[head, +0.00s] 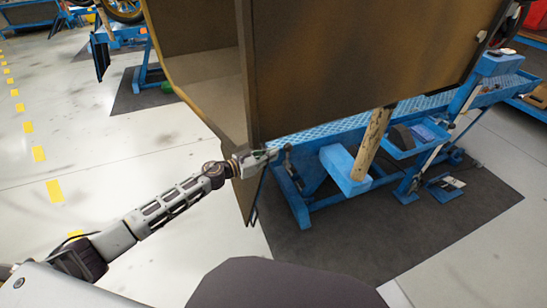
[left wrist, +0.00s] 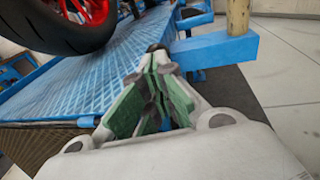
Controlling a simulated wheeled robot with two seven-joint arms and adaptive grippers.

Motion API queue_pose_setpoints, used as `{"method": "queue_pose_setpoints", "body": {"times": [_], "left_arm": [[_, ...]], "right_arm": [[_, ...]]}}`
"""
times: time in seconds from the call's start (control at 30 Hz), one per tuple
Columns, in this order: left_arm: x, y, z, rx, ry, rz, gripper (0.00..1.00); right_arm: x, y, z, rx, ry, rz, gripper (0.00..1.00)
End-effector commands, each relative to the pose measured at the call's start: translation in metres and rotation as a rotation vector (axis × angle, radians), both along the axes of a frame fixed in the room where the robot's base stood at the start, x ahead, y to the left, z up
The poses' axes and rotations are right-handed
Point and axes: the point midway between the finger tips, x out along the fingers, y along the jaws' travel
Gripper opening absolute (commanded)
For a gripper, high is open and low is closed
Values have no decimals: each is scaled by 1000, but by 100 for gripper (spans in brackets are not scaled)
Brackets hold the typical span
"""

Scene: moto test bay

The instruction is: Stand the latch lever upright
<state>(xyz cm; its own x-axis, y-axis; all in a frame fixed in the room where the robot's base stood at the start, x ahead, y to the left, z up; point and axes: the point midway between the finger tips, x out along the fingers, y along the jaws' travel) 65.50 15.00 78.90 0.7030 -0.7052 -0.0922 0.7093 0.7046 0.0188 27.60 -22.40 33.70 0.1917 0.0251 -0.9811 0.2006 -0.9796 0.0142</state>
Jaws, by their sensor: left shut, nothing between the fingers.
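The latch lever (head: 289,163) appears as a small dark bar at the near end of the blue lift table. It looks close to upright with a slight tilt, though it is too small to be sure. My left gripper (head: 272,154) is just left of its upper end, shut and empty. In the left wrist view the green-padded fingers (left wrist: 157,68) are together, and a dark rounded end (left wrist: 157,47), likely the lever's, shows just beyond them. I cannot tell whether they touch. The lever's lower part is hidden there. My right gripper is not in view.
A large brown panel (head: 350,60) hangs over the blue lift table (head: 408,108), close above my left gripper. A blue block (head: 343,170) with a wooden post (head: 372,143) juts out right of the lever. A motorcycle wheel (left wrist: 75,25) stands on the table. The dark floor mat (head: 400,230) is clear in front.

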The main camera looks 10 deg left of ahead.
Motion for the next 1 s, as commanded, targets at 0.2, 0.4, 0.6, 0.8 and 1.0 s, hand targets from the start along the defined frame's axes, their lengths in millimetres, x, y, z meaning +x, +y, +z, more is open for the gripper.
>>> {"method": "queue_pose_setpoints", "body": {"times": [0.2, 0.4, 0.6, 0.8, 1.0], "left_arm": [[0, 8, 2, 1, 0, 0, 0], [-7, 14, 3, 1, 1, 0, 0], [-16, 23, 6, 2, 1, -1, 0], [-27, 35, 8, 1, 1, -1, 0], [-38, 46, 11, 0, 1, 0, 0]], "right_arm": [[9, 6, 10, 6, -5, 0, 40], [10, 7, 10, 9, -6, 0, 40], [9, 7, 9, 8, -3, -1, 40], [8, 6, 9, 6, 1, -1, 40], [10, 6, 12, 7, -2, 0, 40]]}}
